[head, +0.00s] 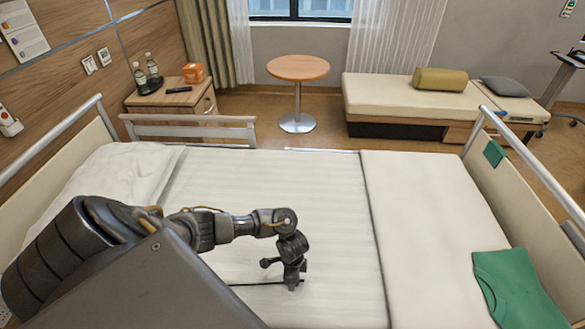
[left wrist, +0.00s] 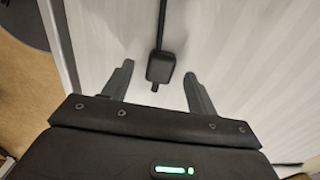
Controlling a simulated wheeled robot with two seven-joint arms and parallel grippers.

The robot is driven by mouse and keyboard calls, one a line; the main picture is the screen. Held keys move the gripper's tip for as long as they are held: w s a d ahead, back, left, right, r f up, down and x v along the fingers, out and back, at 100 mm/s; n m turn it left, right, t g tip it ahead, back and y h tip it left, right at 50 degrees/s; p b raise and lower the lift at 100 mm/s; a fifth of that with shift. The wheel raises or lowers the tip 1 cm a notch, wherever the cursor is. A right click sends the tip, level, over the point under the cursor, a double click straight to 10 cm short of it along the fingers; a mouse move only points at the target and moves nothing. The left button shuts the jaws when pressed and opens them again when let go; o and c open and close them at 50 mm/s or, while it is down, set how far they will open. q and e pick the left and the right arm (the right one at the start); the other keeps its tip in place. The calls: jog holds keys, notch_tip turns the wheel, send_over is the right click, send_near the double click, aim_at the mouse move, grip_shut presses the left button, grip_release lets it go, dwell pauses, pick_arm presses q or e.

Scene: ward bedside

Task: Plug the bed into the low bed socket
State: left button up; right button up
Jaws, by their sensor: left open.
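In the left wrist view a black plug (left wrist: 160,67) lies on or just above the white bed surface, with its black cable (left wrist: 161,22) running up out of the picture. The plug shows between the two fingertips of my left gripper, with a gap on each side. My left gripper (head: 293,284) is open and low over the middle of the bed (head: 335,220) in the head view. A dark cable (head: 255,284) shows beside it there. The plug is hidden or too small to tell in the head view. I cannot make out the low bed socket. My right gripper is not in view.
Bed rails (head: 190,130) and the raised footboard (head: 530,170) edge the bed. A pillow (head: 115,180) and a green cloth (head: 515,287) lie on it. A bedside cabinet (head: 165,98) with bottles, a round table (head: 298,68) and a bench (head: 405,97) stand beyond.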

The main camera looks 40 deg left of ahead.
pick_arm(q)
jog(key=shift+f, duration=0.7)
jog(key=c, duration=1)
jog(key=shift+r, duration=0.15)
